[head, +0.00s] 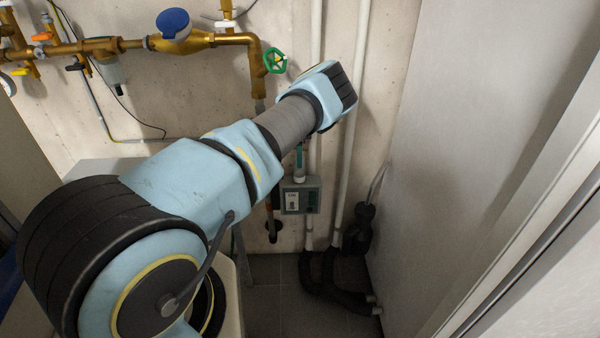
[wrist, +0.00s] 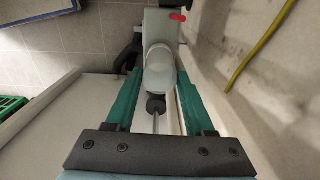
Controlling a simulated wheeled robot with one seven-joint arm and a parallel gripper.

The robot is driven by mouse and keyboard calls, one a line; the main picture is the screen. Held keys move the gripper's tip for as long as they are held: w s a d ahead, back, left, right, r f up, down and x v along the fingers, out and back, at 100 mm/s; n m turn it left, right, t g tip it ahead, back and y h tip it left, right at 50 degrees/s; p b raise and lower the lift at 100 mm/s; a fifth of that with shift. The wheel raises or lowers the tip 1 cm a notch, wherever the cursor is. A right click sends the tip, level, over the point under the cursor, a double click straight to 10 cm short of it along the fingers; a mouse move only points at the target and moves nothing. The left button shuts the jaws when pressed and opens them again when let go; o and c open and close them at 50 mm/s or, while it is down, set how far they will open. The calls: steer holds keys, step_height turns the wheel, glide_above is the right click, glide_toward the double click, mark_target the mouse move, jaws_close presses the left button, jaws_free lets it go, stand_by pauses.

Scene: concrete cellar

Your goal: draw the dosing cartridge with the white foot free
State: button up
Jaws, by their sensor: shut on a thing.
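In the wrist view, my gripper (wrist: 159,76) has its two teal fingers closed on a pale grey-green rounded body, which I take to be the dosing cartridge (wrist: 161,80). A white ring (wrist: 160,47) shows at its far end, and a black knob on a thin metal rod is at its near end. Beyond it is a pale housing with a red tab (wrist: 178,17). In the head view, a teal finger of my gripper (head: 299,158) shows below my arm, right above a grey-green dosing box (head: 300,197) on the wall. I cannot tell whether the cartridge is still seated in it.
Brass pipework (head: 200,40) with a green handwheel (head: 275,62) runs along the wall above. White vertical pipes (head: 345,150) stand just right of the box, with dark pipes (head: 335,285) at the floor. A grey panel (head: 470,130) closes the right side.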

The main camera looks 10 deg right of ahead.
jaws_close()
steer(key=shift+r, duration=0.1)
steer(key=shift+r+p, duration=0.65)
steer(key=shift+r, duration=0.55)
steer(key=shift+r+p, duration=0.95)
steer(key=shift+r, duration=1.05)
